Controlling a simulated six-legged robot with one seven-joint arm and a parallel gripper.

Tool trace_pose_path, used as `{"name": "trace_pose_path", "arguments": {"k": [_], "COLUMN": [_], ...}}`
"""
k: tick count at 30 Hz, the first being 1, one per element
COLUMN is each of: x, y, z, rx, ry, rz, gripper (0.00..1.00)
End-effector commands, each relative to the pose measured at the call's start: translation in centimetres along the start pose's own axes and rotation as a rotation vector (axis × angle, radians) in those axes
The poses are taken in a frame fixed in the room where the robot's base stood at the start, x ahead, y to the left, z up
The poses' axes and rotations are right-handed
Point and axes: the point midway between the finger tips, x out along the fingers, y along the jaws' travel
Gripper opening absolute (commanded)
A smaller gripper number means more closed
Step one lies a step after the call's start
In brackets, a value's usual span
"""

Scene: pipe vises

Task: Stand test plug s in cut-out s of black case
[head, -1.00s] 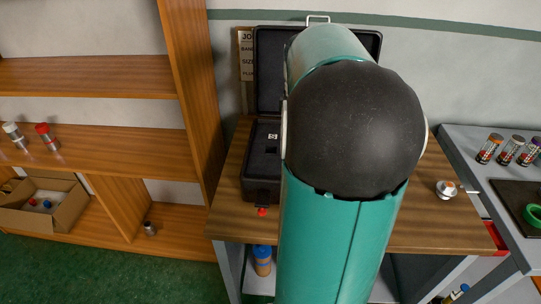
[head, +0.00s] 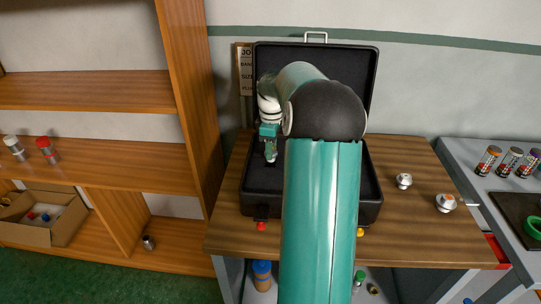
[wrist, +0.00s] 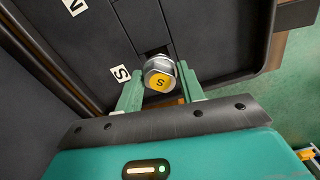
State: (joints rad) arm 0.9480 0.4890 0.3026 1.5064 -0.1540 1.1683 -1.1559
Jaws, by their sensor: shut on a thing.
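Test plug s (wrist: 159,80), a silver round plug with a yellow cap marked S, is between the green fingers of my gripper (wrist: 155,92) in the wrist view. My gripper is shut on it. The black case (head: 372,208) stands open on the wooden bench, and my gripper (head: 270,155) is over its left half in the head view. A white S label (wrist: 120,73) lies just left of the plug, and a dark cut-out (wrist: 152,48) shows beside the plug. I cannot tell whether the plug's lower end is inside it. My arm hides the middle of the case.
Two silver plugs (head: 404,181) (head: 446,203) lie on the bench (head: 415,235) right of the case. The raised case lid (head: 345,65) stands behind my arm. A wooden shelf (head: 185,100) is close on the left. A grey table (head: 470,150) with several jars is at the right.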

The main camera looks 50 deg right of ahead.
Motion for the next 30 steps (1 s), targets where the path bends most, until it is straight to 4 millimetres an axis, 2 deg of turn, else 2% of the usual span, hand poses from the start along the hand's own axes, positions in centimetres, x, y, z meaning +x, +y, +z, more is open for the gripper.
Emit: {"name": "trace_pose_path", "arguments": {"k": [8,21,22,25,30], "x": [3.4,4.0,4.1,4.0,4.0], "y": [0.2,0.2,0.2,0.2,0.2], "z": [-0.3,-0.3,-0.3,-0.3,-0.3], "rx": [-0.002,-0.001,-0.001,-0.001,-0.001], "ry": [0.001,0.001,0.001,0.001,0.001], "rz": [-0.003,-0.001,-0.001,-0.001,-0.001], "gripper": [0.11,0.11,0.41,0.60,0.60]}}
